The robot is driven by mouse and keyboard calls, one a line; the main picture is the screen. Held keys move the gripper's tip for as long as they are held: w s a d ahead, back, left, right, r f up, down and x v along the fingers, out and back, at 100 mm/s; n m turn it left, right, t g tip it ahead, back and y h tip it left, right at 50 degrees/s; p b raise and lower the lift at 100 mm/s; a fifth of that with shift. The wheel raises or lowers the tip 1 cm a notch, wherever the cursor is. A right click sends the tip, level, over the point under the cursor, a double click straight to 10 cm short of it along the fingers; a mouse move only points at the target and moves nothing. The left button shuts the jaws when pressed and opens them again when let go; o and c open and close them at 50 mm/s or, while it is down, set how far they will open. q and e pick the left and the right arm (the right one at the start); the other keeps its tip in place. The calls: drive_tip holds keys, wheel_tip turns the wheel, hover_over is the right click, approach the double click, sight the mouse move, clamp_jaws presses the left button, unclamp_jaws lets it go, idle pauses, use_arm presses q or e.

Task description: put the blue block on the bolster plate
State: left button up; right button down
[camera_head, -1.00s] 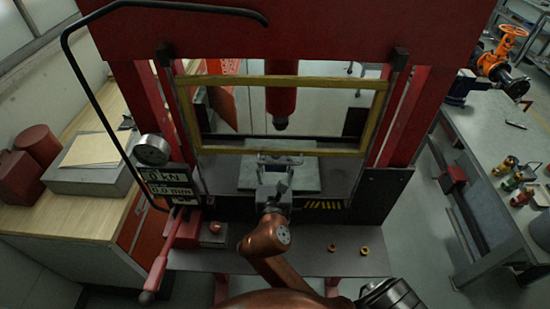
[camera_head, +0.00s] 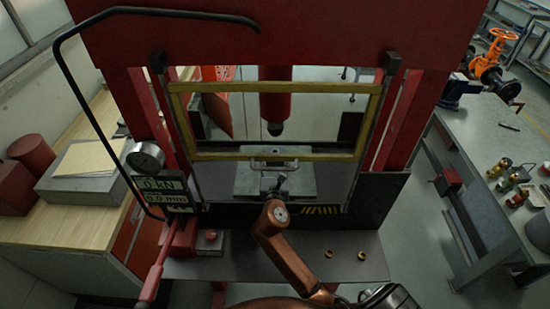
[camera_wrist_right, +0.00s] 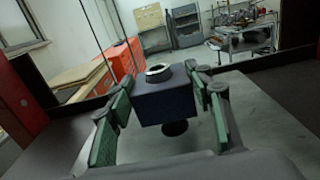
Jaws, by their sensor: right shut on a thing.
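The blue block (camera_wrist_right: 166,104) sits between the green-padded fingers of my right gripper (camera_wrist_right: 163,90) in the right wrist view. A grey ring-like piece shows at its top. In the head view my right gripper (camera_head: 272,184) is over the near part of the grey bolster plate (camera_head: 303,182), inside the press. The block is not clear there, behind the gripper. The pale plate surface (camera_wrist_right: 255,122) lies under the block in the wrist view, with a dark round patch beneath; I cannot tell whether they touch. My left gripper is not in view.
A yellow guard frame (camera_head: 275,157) stands across the press opening. The red ram (camera_head: 275,95) hangs above the plate. A gauge (camera_head: 145,157) and a red lever (camera_head: 157,265) are at left. Two small brass rings (camera_head: 345,255) lie on the front shelf.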

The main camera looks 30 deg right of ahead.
sight(275, 164)
wheel_tip(275, 164, down, 2)
drive_tip(key=shift+w+d+f, duration=0.1)
drive_tip(key=shift+w, duration=0.05)
drive_tip(key=shift+f, duration=0.4)
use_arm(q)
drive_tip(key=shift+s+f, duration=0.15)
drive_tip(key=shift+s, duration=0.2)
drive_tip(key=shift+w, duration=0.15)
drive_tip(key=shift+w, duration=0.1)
use_arm(e)
drive_tip(key=c, duration=1)
unclamp_jaws()
drive_tip(key=shift+f, duration=0.3)
drive_tip(key=shift+o, duration=0.2)
drive_tip(key=shift+s+r, duration=0.1)
drive_tip(key=shift+s, duration=0.1)
use_arm(q)
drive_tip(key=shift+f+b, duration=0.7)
drive_tip(key=shift+b, duration=0.1)
use_arm(e)
drive_tip(key=v, duration=1.2)
